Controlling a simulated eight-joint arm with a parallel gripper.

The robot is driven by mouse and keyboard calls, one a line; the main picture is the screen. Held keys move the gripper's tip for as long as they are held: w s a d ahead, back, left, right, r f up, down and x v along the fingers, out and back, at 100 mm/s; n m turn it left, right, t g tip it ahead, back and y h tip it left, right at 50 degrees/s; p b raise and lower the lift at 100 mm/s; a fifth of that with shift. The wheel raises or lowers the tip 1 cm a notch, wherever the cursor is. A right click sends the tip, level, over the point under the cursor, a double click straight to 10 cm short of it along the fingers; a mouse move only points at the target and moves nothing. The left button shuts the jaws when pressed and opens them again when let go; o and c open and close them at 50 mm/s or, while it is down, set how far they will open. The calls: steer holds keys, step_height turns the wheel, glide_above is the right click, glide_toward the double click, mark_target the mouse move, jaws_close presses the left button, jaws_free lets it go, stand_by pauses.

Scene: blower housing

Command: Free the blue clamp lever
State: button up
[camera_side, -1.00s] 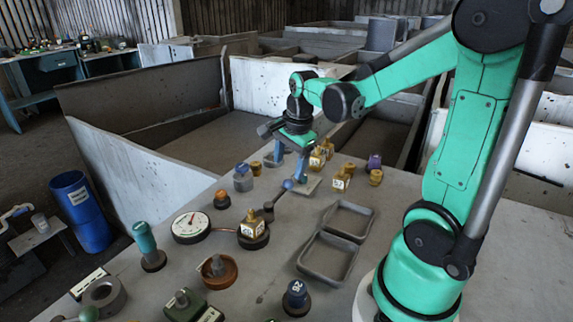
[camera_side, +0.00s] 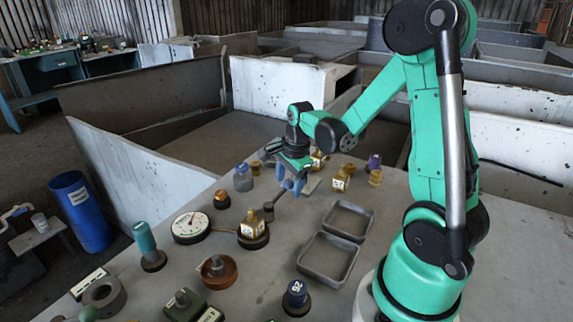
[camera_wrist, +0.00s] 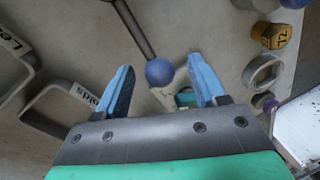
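The clamp lever is a dark rod with a blue ball knob (camera_side: 287,184), reaching up from a dark pivot on the table in the side view. In the wrist view the blue ball (camera_wrist: 159,72) sits between my gripper's fingertips, with its rod running up and left. My gripper (camera_wrist: 161,64) is open, with a blue finger on each side of the ball and a visible gap to both. In the side view my gripper (camera_side: 289,180) is low over the table at the knob; the fingers partly overlap it.
Two empty grey trays (camera_side: 328,259) lie right of the lever. A gold block on a round base (camera_side: 253,230) and a dial gauge (camera_side: 191,227) stand to the left. Gold blocks (camera_side: 341,180) and a purple-topped piece (camera_side: 375,170) stand close behind my gripper.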

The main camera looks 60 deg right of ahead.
jaws_close()
stand_by(1.3)
